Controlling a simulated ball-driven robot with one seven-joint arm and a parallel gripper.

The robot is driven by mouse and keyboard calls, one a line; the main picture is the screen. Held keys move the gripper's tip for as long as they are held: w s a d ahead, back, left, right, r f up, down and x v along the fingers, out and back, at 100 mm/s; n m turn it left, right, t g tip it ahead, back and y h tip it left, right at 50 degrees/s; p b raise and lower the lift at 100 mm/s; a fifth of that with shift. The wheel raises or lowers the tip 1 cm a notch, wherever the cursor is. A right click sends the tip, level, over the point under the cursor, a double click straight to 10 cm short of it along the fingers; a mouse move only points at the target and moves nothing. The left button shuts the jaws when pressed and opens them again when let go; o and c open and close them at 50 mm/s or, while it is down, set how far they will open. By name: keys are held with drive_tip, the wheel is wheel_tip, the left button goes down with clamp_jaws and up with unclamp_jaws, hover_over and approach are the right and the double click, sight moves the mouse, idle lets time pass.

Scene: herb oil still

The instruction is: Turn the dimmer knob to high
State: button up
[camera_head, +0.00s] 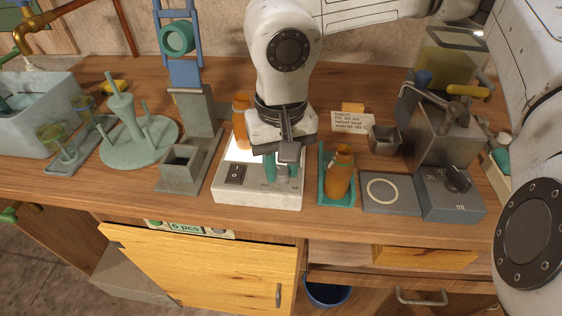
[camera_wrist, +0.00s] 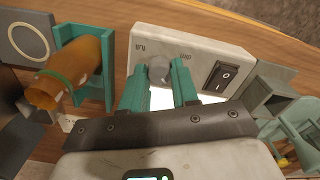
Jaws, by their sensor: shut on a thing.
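The dimmer knob (camera_wrist: 158,71) is a small grey round knob on the front face of a white box (camera_head: 232,196) with a bright lit top. In the wrist view the knob sits between the two teal fingers of my gripper (camera_wrist: 160,68), which is shut on it. Small printed words stand on either side of the knob on the box (camera_wrist: 200,43); they are too blurred to read surely. In the head view my gripper (camera_head: 283,172) reaches down over the box's right part and its fingers hide the knob. A black rocker switch (camera_head: 235,174) is on the box's left part.
An orange bottle (camera_head: 340,172) in a teal holder (camera_head: 323,187) stands close right of the box. A grey stand (camera_head: 180,170) is close on the left. A grey ringed plate (camera_head: 392,206) lies farther right.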

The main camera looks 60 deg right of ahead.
clamp_jaws()
